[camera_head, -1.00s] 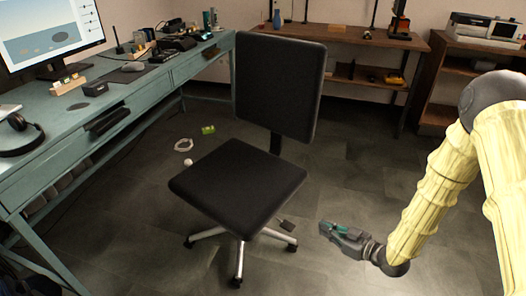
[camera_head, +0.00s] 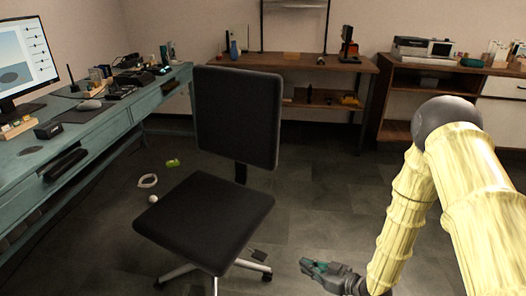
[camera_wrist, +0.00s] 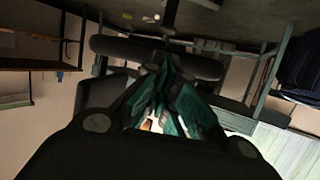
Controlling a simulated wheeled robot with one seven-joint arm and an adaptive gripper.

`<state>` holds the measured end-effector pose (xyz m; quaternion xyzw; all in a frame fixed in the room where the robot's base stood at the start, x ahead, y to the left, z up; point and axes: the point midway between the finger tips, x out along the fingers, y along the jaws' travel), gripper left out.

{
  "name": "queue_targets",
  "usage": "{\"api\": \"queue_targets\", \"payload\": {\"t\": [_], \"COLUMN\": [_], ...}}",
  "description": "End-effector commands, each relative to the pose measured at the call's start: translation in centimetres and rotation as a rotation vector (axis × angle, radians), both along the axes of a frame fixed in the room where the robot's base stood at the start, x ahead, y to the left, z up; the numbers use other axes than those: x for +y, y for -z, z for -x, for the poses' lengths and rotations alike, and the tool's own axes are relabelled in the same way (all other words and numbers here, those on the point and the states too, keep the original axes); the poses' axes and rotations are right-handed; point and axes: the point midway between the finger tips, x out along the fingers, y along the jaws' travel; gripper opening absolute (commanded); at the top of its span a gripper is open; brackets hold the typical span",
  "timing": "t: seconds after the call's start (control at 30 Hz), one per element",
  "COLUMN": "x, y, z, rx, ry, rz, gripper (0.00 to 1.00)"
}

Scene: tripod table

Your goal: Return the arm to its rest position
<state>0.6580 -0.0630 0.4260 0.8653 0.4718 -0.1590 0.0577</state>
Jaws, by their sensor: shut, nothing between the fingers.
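My arm, in a pale yellow sleeve, comes in from the right of the head view and bends down at its dark elbow. My gripper (camera_head: 318,268) is low in the head view, to the right of the chair's base and above the floor. Its teal fingers are together and hold nothing. In the wrist view the gripper (camera_wrist: 170,75) is in the middle, its fingers closed, with the room turned on its side or upside down behind it.
A black office chair (camera_head: 205,215) stands left of my gripper. A teal desk (camera_head: 95,140) runs along the left. A wooden workbench (camera_head: 300,62) and a cabinet (camera_head: 440,72) line the back wall.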

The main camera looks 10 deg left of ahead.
Motion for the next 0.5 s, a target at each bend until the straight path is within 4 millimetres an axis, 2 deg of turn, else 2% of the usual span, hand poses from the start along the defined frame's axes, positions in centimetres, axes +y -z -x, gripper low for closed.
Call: {"api": "queue_targets", "payload": {"t": [0.17,0.3,0.4,0.5], "x": [-3.3,-6.7,-9.1,-11.2], "y": [5.9,10.1,12.2,13.5], "z": [5.1,11.0,15.8,20.6], "rx": [0.239,0.458,0.608,0.746], "ry": [0.200,0.370,0.481,0.582], "rz": [0.128,0.246,0.332,0.407], "gripper": [0.00,0.00,0.00,0.00]}}
